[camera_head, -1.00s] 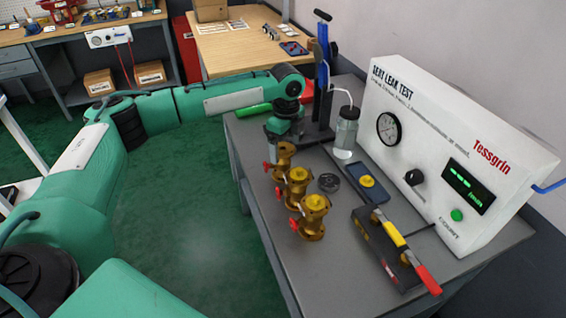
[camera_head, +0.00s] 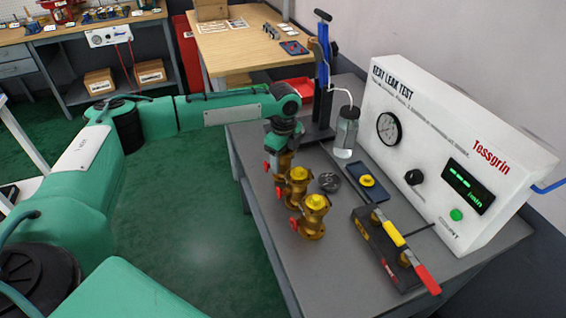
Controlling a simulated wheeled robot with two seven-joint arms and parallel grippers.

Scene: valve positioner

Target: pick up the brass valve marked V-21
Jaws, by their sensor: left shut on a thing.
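Three brass valves with red side parts stand in a row on the grey bench: the far valve (camera_head: 281,168), the middle valve (camera_head: 297,185) and the near valve (camera_head: 313,217). The middle and near ones show yellow tops. I cannot read a V-21 marking on any of them. My left gripper (camera_head: 279,154) comes down from above and is shut on the far valve, hiding its top. That valve is upright, close beside the middle valve; I cannot tell if it is clear of the bench. My right gripper is not in view.
A white seat leak tester (camera_head: 455,160) stands to the right. A clear bottle (camera_head: 346,133), a blue-handled stand (camera_head: 322,80), a dark round part (camera_head: 328,181), a blue tray (camera_head: 368,187) and a dark clamp fixture (camera_head: 385,255) surround the valves. Bare bench (camera_head: 305,265) lies in front.

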